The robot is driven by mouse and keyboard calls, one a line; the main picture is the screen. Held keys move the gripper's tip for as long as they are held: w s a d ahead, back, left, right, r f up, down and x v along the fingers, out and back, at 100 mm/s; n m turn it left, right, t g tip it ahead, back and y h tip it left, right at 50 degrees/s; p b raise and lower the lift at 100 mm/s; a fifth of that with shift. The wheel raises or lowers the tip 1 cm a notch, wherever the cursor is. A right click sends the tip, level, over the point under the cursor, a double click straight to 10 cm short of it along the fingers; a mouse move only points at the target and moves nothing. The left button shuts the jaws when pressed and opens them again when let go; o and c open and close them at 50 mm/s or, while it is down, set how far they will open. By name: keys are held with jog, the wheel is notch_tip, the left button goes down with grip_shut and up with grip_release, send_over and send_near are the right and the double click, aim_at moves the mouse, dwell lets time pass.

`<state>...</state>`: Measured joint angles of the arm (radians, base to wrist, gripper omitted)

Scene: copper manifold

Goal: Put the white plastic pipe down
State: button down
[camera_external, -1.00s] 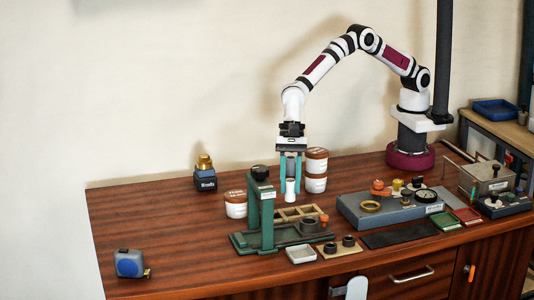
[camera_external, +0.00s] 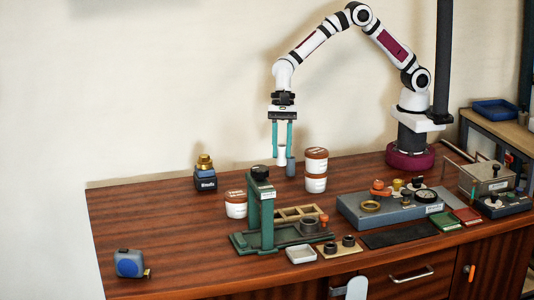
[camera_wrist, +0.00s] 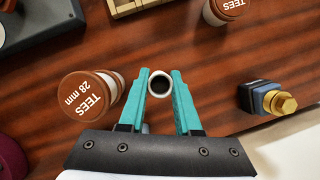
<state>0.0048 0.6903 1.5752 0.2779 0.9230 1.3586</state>
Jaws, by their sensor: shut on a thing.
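The white plastic pipe (camera_external: 282,155) is a short upright tube. My gripper (camera_external: 282,149) points down and is shut on it, with one teal finger on each side. The pipe's lower end seems to hang above the back of the wooden table, beside the green stand. In the wrist view the pipe (camera_wrist: 160,76) shows end-on as a white ring with a dark bore, between the two fingertips (camera_wrist: 161,88). Its far end is hidden.
A grey cylinder (camera_external: 291,167) stands close right of the pipe in the external view. A blue-and-brass item (camera_external: 205,180) stands left. The table's left (camera_external: 160,235) is mostly clear.

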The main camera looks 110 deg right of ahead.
jog(key=a+f, duration=0.1)
jog(key=a, duration=0.1)
jog(key=w+a+f, duration=0.1)
jog(key=a+f, duration=0.2)
jog(key=a, duration=0.2)
jog(key=shift+w+f, duration=0.3)
jog(key=shift+w, duration=0.1)
jog(key=shift+a+f, duration=0.1)
jog(key=shift+f, duration=1.85)
jog(key=c, duration=0.6)
grip_release()
jog(key=shift+f, duration=0.1)
